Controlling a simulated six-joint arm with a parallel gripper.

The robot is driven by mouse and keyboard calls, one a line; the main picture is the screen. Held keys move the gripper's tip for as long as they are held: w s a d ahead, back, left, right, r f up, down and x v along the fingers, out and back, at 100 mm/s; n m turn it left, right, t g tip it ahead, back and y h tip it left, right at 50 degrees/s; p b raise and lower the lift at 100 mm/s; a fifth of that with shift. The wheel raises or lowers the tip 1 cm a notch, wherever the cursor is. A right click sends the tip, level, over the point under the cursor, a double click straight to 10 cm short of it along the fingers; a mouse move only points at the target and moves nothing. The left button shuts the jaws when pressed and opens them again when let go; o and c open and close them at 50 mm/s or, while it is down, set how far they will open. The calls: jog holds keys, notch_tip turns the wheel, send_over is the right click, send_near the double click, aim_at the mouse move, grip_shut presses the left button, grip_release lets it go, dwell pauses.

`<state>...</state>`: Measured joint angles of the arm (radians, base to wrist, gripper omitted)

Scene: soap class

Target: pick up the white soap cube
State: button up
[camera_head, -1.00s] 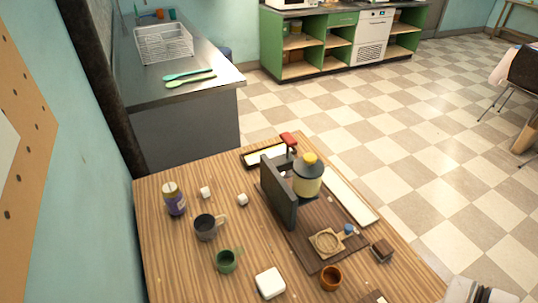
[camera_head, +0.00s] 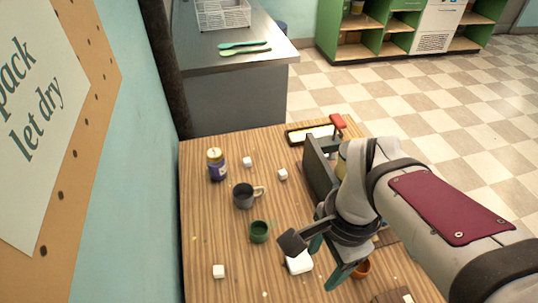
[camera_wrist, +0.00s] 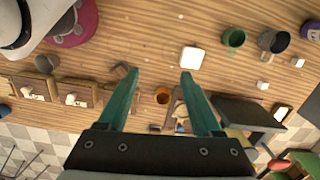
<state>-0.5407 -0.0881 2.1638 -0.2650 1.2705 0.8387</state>
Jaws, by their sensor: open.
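Several small white cubes lie on the wooden table: one near the jar (camera_head: 247,161), one nearer the dark stand (camera_head: 283,174), and one at the table's left front (camera_head: 218,271). A larger white rounded block (camera_head: 299,262) lies front centre, partly behind my gripper (camera_head: 323,270). I cannot tell for sure which white piece is the soap cube. My gripper is open and empty above the table. In the wrist view its teal fingers (camera_wrist: 160,76) are spread, with the larger white block (camera_wrist: 192,57) beyond the right fingertip. Two small cubes (camera_wrist: 263,85) (camera_wrist: 297,62) lie farther right.
A grey mug (camera_head: 244,196), a green cup (camera_head: 260,231) and a purple jar (camera_head: 216,165) stand on the left. A dark upright stand (camera_head: 318,168) and an orange-brown cup (camera_wrist: 162,96) are near my gripper. Bare table lies between the small items.

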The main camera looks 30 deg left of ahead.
jog(key=a+f, duration=0.2)
jog(key=a, duration=0.7)
jog(key=m, duration=0.2)
send_over(218, 269)
notch_tip(218, 269, down, 5)
jog(key=shift+m+t+h, duration=0.3)
notch_tip(218, 269, down, 15)
jog(key=shift+r, duration=0.1)
grip_shut()
